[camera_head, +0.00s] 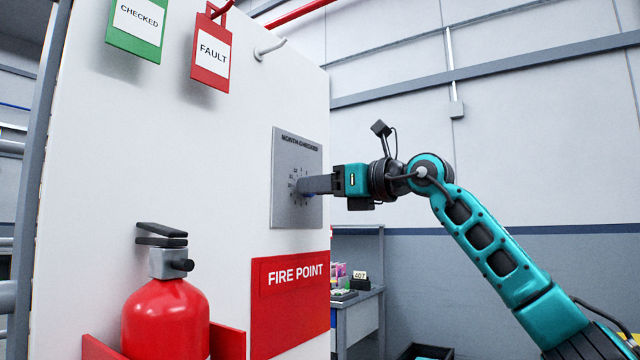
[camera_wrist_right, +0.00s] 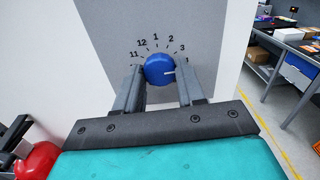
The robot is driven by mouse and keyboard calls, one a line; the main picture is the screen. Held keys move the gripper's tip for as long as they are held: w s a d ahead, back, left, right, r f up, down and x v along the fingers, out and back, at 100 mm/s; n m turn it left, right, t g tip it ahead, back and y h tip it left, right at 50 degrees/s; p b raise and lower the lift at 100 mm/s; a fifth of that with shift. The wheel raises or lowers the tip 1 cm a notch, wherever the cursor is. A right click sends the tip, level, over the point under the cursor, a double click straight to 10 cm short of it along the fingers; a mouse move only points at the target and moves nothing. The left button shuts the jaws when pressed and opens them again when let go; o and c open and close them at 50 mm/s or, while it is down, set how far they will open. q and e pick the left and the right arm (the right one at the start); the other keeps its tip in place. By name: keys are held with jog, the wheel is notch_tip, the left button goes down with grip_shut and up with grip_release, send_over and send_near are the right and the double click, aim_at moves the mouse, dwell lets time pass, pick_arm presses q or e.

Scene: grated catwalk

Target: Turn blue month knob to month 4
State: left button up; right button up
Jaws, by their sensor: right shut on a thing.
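The blue month knob (camera_wrist_right: 158,68) sits on a grey dial plate (camera_wrist_right: 205,40) with month numbers around it; 11, 12, 1, 2 and 3 can be read in the right wrist view. A white pointer mark on the knob points right, just below the 3; the numeral there is hidden by a finger. My right gripper (camera_wrist_right: 160,84) has one finger on each side of the knob and is shut on it. In the head view the right gripper (camera_head: 304,186) reaches the plate (camera_head: 297,213) from the right and mostly hides the knob. My left gripper is not in view.
The plate is on a white panel (camera_head: 220,130). A red FIRE POINT sign (camera_head: 290,300) is below it, and a fire extinguisher (camera_head: 166,315) stands lower left. CHECKED (camera_head: 138,25) and FAULT (camera_head: 211,55) tags hang above. A workbench (camera_head: 358,305) stands behind, right of the panel.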

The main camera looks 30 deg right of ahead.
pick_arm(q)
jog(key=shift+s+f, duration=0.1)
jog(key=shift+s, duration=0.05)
pick_arm(e)
jog(key=shift+m, duration=0.3)
jog(key=o, duration=1)
jog(key=shift+o, duration=0.2)
pick_arm(q)
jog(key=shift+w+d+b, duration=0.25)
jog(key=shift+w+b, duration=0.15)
jog(key=shift+b, duration=0.3)
pick_arm(e)
jog(key=v, duration=1.3)
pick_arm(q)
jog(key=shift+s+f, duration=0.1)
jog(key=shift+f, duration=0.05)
